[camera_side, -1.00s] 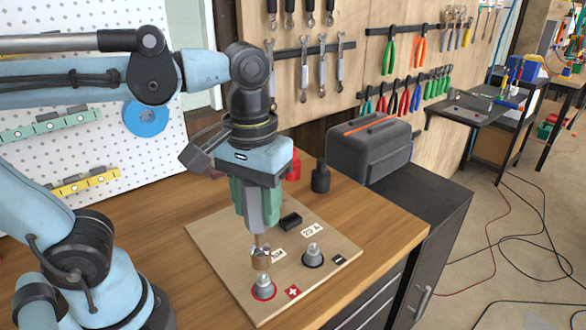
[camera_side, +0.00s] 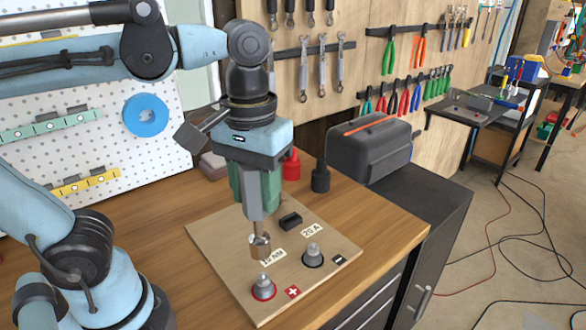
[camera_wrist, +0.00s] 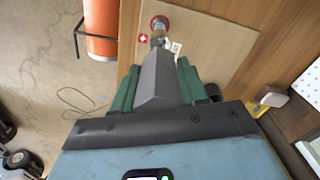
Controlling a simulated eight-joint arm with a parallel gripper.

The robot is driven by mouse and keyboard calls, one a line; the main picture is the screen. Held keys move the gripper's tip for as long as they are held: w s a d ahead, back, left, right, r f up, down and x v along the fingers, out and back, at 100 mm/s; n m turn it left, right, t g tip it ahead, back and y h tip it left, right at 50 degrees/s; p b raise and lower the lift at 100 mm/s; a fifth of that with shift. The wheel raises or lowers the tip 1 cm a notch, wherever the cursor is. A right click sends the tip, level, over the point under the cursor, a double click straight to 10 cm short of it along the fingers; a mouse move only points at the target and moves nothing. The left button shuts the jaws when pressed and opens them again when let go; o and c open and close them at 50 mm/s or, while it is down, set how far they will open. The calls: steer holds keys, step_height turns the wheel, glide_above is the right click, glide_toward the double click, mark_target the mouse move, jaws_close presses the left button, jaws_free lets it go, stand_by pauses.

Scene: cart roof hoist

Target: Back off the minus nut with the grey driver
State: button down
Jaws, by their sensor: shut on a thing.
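My gripper (camera_side: 252,192), with green fingers, is shut on the grey driver (camera_side: 255,207), which points down with a metal socket (camera_side: 260,246) at its tip. The socket is above the plus terminal (camera_side: 264,286), a metal stud and nut in a red ring; a small gap shows between them. The minus nut (camera_side: 313,250) sits in a black ring to the right, beside the minus mark. In the wrist view the driver (camera_wrist: 157,80) points toward the red-ringed terminal (camera_wrist: 158,23), and I cannot make out the minus nut.
Both terminals stand on a light wooden board (camera_side: 220,262) on the bench. A small black block (camera_side: 290,221) lies on the board. A red cap (camera_side: 291,166) and a black cap (camera_side: 320,177) stand behind it. A dark case (camera_side: 368,150) is at the back right.

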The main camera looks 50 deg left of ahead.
stand_by(0.3)
steer(key=w+n, duration=0.2)
steer(key=w, duration=1)
steer(key=shift+r, duration=0.2)
steer(key=shift+f, duration=0.1)
steer(key=shift+f, duration=2.25)
steer(key=m, duration=2)
steer(key=shift+d, duration=0.1)
